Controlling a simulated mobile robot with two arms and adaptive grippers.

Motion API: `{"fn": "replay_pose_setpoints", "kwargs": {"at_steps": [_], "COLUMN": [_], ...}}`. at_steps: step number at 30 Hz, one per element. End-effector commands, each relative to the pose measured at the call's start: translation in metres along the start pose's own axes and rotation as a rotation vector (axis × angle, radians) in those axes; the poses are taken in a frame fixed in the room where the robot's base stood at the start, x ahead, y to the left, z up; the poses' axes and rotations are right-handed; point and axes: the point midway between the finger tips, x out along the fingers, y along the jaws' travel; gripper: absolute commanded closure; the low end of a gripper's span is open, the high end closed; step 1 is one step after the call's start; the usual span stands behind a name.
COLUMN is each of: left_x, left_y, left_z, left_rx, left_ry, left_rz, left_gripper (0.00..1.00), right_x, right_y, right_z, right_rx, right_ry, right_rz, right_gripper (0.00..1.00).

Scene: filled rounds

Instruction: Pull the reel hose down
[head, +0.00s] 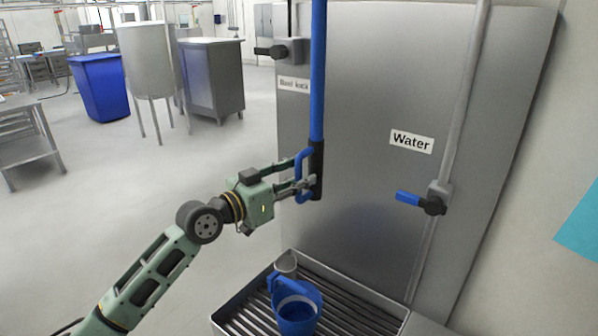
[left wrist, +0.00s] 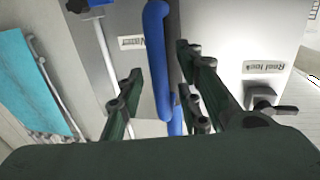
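The blue reel hose (head: 317,70) hangs straight down in front of a grey metal panel. It ends in a black nozzle (head: 317,172) with a blue loop handle (head: 300,172) on its left side. My left gripper (head: 303,186) is at this handle, level with its lower half. In the left wrist view, the blue handle (left wrist: 158,60) passes between my left gripper's two fingers (left wrist: 160,72). The fingers stand apart, with a small gap showing on the left; contact on the right is unclear. My right gripper is out of view.
A black lever (head: 270,51) sits by the "Reel lock" label (head: 294,85). A blue-handled valve (head: 420,200) is on the pipe right of the "Water" label (head: 411,141). Below, a slatted tray (head: 355,310) holds a blue jug (head: 297,312) and a grey cup (head: 286,263).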

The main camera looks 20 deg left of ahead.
Motion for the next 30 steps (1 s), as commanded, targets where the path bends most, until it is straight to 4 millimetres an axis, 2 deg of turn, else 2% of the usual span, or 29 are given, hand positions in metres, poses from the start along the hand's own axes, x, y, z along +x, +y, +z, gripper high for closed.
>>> {"fn": "replay_pose_setpoints", "kwargs": {"at_steps": [10, 21, 30], "left_x": [0.0056, 0.0053, 0.0053], "left_y": [0.0000, -0.0001, -0.0002], "left_z": [0.0008, 0.0008, 0.0008], "left_rx": [0.001, 0.001, 0.001], "left_ry": [0.000, 0.000, -0.001], "left_rz": [-0.001, -0.001, -0.001], "left_gripper": [0.67, 1.00, 1.00], "right_x": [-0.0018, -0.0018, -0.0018], "right_y": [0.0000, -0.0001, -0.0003], "right_z": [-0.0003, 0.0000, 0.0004], "right_rx": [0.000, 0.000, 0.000], "right_ry": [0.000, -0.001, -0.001], "right_rz": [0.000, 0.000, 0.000], "right_gripper": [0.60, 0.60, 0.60]}}
